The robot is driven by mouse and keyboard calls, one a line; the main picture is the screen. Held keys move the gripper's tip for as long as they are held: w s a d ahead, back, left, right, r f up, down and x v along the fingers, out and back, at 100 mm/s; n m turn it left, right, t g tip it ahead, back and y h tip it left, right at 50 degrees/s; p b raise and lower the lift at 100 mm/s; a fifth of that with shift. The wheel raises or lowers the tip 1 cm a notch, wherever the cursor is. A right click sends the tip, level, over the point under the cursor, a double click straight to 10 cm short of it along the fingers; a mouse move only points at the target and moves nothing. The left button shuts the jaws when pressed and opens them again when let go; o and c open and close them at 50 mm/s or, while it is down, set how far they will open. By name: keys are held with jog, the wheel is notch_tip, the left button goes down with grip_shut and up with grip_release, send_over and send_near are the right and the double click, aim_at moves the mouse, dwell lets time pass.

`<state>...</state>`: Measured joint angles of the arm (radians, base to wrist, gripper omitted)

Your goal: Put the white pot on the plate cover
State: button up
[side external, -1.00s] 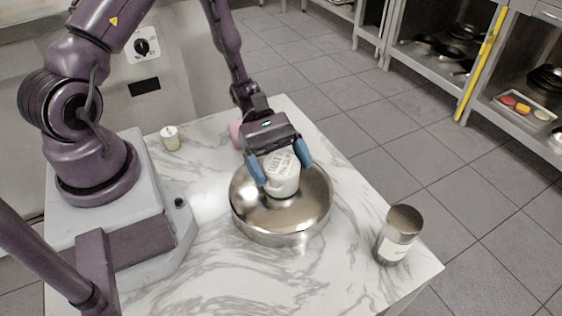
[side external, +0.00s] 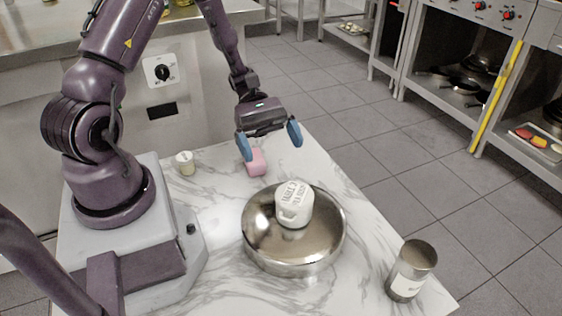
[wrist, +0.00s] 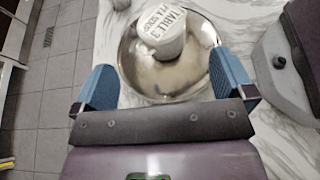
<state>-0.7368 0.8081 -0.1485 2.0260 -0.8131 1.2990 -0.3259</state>
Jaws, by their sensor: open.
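The white pot (side external: 294,205), with dark lettering on its side, stands on the round shiny metal plate cover (side external: 262,240). In the wrist view the pot (wrist: 163,32) is seen from above on the cover (wrist: 150,82), ahead of the fingers. My gripper (side external: 270,143) has blue fingers spread wide and empty. It is above and behind the pot, apart from it. It also shows in the wrist view (wrist: 165,88).
A pink block (side external: 256,163) lies on the marble table (side external: 215,225) below my gripper. A small cream candle-like jar (side external: 185,163) stands at the back left. A metal can with a white label (side external: 411,272) stands near the front right corner. The table's right edge drops to the tiled floor.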

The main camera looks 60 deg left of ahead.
jog(key=s+d+r+m+t+y, duration=0.2)
jog(key=s+r+m+y, duration=0.2)
jog(key=r+m, duration=0.5)
jog(key=s+d+r+m+t+y, duration=0.2)
jog(key=s+r+m+y, duration=0.3)
jog(key=r+m+y, duration=0.4)
notch_tip(320, 180, up, 3)
jog(key=shift+s+d+r+t+y, duration=0.2)
jog(key=shift+t+y, duration=0.1)
jog(key=shift+t, duration=0.5)
